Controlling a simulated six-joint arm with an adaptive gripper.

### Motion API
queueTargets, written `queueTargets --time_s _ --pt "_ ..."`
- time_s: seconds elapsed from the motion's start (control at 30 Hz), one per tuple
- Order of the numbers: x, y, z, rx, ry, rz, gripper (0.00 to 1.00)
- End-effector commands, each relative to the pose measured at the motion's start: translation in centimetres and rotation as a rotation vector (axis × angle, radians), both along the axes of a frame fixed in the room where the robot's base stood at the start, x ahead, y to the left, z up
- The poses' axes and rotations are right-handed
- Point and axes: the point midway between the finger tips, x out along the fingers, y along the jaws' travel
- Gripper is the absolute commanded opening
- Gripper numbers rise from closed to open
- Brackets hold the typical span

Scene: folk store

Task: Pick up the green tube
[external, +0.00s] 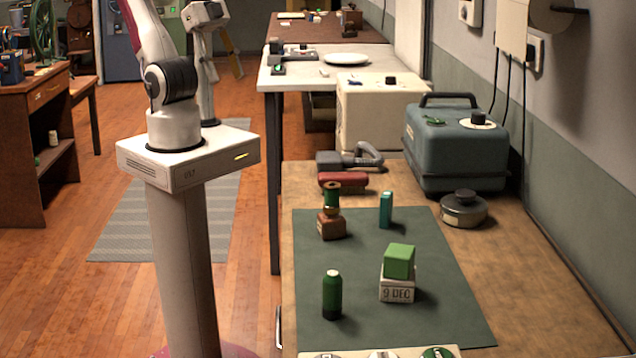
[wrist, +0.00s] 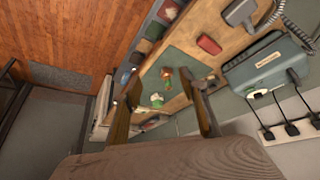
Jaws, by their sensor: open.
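A dark green tube (external: 332,297) with a pale top stands upright on the green mat (external: 450,305), near its front left corner. A teal, tube-like upright piece (external: 385,211) stands at the mat's back. A green block (external: 400,261) rests on a white block marked "9 DEC" (external: 397,288), right of the dark green tube. My gripper (wrist: 163,80) is open and empty in the wrist view, high above and away from the table. The external view does not clearly show its fingers. Small green things in the wrist view are too small to tell apart.
A green-and-gold spool (external: 331,199) sits on a brown block (external: 332,227) at the mat's back left. Dials line the front edge. The mat's middle is partly clear.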

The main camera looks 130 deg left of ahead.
Motion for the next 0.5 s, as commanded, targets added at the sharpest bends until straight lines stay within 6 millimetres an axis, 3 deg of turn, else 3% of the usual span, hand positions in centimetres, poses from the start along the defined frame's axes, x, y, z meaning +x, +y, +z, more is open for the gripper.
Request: queueTargets --time_s 0.27,0.5 --pt "2.0 -0.6 0.4 -0.014 -0.023 -0.013 0.43" --pt "6.9 -2.4 1.1 -0.049 -0.085 -0.039 0.43"
